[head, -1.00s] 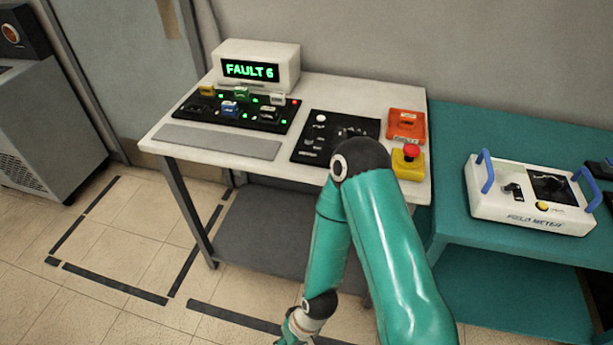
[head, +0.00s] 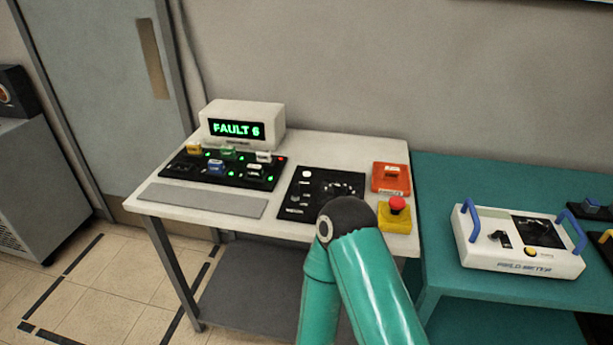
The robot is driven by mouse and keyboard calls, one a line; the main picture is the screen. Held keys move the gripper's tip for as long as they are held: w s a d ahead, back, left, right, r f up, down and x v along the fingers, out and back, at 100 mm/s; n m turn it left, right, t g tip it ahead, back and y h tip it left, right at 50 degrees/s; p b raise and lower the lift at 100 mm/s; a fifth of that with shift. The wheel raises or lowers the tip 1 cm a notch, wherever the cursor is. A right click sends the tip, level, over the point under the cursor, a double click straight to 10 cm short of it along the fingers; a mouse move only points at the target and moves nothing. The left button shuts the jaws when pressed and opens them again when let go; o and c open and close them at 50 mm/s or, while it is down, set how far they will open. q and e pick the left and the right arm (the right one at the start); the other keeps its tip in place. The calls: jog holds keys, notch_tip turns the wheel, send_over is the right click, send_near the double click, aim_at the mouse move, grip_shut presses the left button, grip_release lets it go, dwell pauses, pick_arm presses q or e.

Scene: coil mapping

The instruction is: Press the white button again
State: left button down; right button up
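A small round white button (head: 306,174) sits at the upper left of a black control panel (head: 292,205) on the white table. No gripper is near it in view. A white block (head: 263,157) stands on the other black board (head: 240,180), left of the panel. A display box (head: 241,113) behind that board reads "FAULT 6" in green. One of my teal arms rises from the bottom, its dark elbow covering the panel's lower right part. Both grippers are out of view.
On the white table (head: 200,202), a red-orange box (head: 391,178) and a red mushroom button on a yellow base (head: 394,218) stand right of the panel. A grey plate (head: 205,199) lies at the front left. A field meter (head: 520,242) stands on the teal table (head: 434,200).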

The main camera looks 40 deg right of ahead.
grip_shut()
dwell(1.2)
